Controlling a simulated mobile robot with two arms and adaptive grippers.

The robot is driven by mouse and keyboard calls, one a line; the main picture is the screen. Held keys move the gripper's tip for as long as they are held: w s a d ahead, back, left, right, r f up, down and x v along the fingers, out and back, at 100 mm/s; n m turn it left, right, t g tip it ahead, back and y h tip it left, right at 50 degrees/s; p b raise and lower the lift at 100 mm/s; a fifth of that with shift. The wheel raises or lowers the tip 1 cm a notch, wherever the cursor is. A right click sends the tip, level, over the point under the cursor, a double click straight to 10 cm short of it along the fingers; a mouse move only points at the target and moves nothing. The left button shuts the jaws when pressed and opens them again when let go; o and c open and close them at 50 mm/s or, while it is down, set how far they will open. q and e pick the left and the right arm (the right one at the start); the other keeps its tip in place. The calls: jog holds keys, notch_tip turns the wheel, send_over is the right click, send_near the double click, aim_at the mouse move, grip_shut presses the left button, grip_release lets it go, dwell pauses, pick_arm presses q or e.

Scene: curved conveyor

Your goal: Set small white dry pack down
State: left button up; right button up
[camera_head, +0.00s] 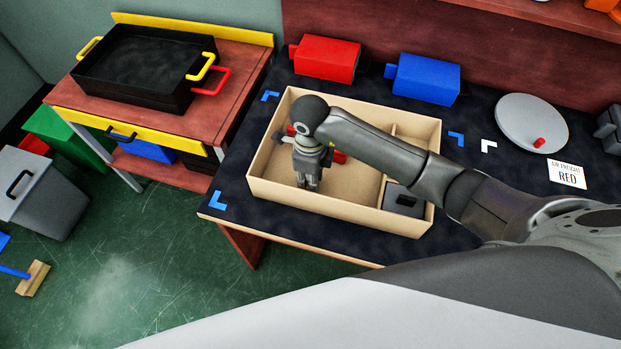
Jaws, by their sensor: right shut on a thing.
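An open tan box (335,206) with inner dividers stands on the dark table mat. My right gripper (307,184) points down into its large left compartment, with the fingertips low near the compartment floor. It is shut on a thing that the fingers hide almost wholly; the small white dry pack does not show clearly. A red object (339,157) lies in the same compartment, partly behind the gripper. My left gripper is not in view.
A black item (404,198) fills the box's front right compartment. Behind the box are a red container (327,58) and a blue container (426,79). A black tray (140,65) stands on the left bench.

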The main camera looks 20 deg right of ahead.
jog(key=shift+f, duration=0.9)
jog(key=shift+f, duration=0.2)
jog(key=o, duration=0.7)
jog(key=shift+o, duration=0.2)
jog(key=shift+r, duration=0.15)
